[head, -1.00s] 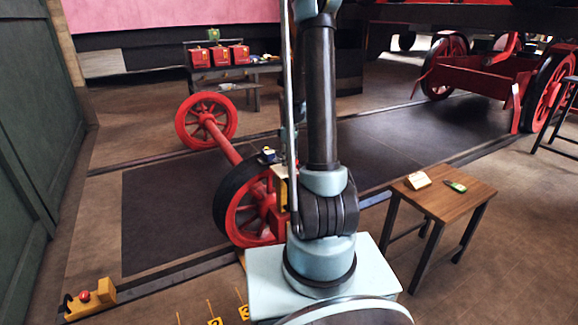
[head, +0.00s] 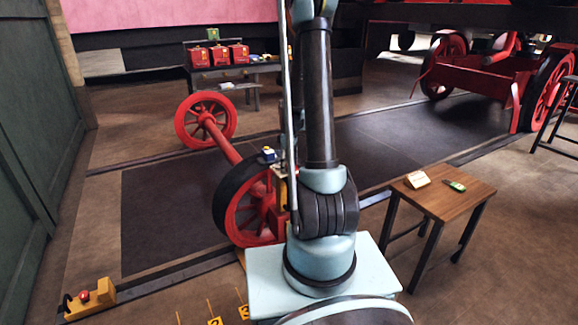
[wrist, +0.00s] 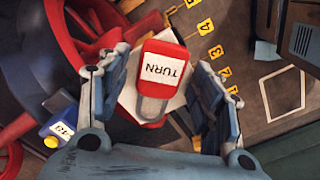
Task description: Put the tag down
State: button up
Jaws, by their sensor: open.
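My gripper is open, one finger on each side of the tag, with a visible gap on the right. I cannot tell whether the left finger touches it. In the head view, my arm hides my gripper and the tag.
A red wheelset (head: 240,205) stands just left of my arm. Numbered yellow markers (wrist: 205,27) line the floor. A wooden table (head: 445,200) stands on the right.

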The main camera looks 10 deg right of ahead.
jog(key=shift+r, duration=0.1)
notch_tip(320, 180, up, 11)
jog(key=s+r+m, duration=0.3)
jog(key=s+r, duration=0.2)
jog(key=s, duration=0.3)
jog(key=s+a+f+m+t, duration=0.1)
jog(key=s+m, duration=0.3)
jog(key=s, duration=0.9)
jog(key=s+f+m+t, duration=0.1)
jog(key=s+f+m, duration=0.2)
jog(key=s, duration=0.9)
jog(key=shift+s+a+m, duration=0.35)
jog(key=shift+s+m, duration=0.05)
jog(key=shift+m, duration=0.8)
jog(key=shift+f, duration=0.1)
